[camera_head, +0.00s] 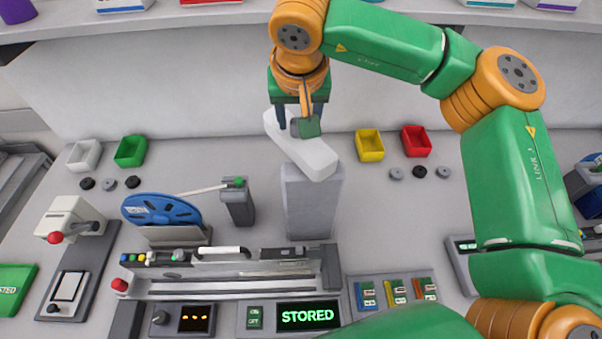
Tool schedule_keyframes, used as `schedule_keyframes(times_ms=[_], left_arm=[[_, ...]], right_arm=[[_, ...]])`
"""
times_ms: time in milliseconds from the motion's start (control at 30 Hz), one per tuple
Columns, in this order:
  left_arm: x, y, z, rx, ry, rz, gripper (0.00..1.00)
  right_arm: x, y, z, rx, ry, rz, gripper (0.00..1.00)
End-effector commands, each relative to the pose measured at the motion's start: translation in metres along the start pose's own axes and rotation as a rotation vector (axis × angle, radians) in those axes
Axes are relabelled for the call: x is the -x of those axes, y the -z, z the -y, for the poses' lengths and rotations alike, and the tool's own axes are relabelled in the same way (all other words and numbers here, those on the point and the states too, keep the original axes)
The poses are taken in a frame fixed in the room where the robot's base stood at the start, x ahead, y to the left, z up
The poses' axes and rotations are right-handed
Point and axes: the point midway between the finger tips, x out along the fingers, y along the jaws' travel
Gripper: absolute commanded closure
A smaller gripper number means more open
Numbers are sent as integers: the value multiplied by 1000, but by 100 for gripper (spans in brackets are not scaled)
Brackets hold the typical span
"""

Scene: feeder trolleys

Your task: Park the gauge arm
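A long white rounded bar (318,158), which I take to be the gauge arm, lies on top of a grey upright post (309,205). It slants from upper left to lower right. My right gripper (300,119) comes down from above at the bar's far end. Its two dark fingers stand well apart. A dark green block at the end of an orange strut hides part of the space between them, so contact with the bar is unclear. A display (307,316) at the front reads STORED in green. My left gripper is not in view.
A blue reel (161,209) on a feeder with a small dark post (238,204) stands left of the grey post. Green (131,151), yellow (369,145) and red (416,141) bins sit behind. My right arm spans the right side.

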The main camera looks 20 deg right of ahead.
Motion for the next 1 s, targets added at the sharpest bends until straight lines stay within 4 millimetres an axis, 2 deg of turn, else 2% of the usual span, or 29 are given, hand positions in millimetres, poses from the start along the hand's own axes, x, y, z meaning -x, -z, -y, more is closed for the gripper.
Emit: schedule_keyframes(times_ms=[433, 1000], left_arm=[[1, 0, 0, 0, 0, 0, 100], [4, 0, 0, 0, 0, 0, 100]], right_arm=[[4, 2, 1, -1, 3, -3, 45], [72, 30, 1, -2, 4, -3, 45]])
